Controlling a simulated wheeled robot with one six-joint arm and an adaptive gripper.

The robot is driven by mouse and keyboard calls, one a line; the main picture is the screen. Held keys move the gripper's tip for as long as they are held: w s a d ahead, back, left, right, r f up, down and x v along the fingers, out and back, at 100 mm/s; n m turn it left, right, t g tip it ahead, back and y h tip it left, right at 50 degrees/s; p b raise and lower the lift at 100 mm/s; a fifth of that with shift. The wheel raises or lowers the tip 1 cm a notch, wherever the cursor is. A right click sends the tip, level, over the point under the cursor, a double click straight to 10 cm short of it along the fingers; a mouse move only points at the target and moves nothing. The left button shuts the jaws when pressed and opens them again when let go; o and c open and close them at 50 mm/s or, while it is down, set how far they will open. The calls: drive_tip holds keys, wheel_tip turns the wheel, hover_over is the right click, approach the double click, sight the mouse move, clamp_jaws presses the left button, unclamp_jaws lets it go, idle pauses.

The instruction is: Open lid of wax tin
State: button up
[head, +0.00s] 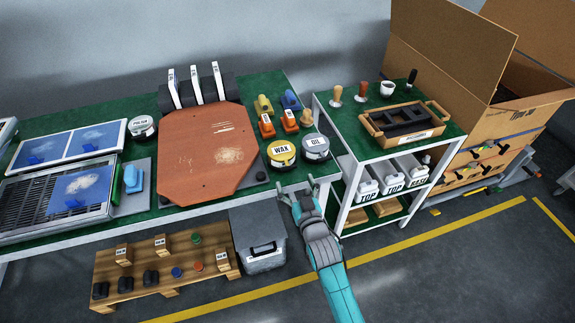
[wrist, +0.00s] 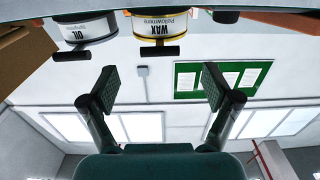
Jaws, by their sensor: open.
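The wax tin (head: 282,152) is a round yellow tin with a WAX label, near the right front of the green-topped workbench. Its lid appears to be on. In the wrist view, which looks upside down, the wax tin (wrist: 161,24) is at the top centre, with a dark bar-shaped handle (wrist: 155,50) on its lid side. My gripper (head: 298,190) is just in front of the bench's front right corner, short of the tin and not touching it. The gripper's fingers (wrist: 160,85) are wide apart with nothing between them.
A grey-white oil tin (head: 316,147) stands close beside the wax tin on the right. The reddish board (head: 205,150) lies to its left, and orange-handled tools (head: 267,127) are behind it. A green-topped shelf cart (head: 350,130) stands right of the bench. A grey bin (head: 258,230) is below.

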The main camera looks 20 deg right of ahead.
sight(288, 165)
drive_tip(key=w, duration=0.7)
drive_tip(key=shift+w, duration=0.3)
drive_tip(key=shift+c, duration=0.2)
drive_tip(key=c, duration=1.6)
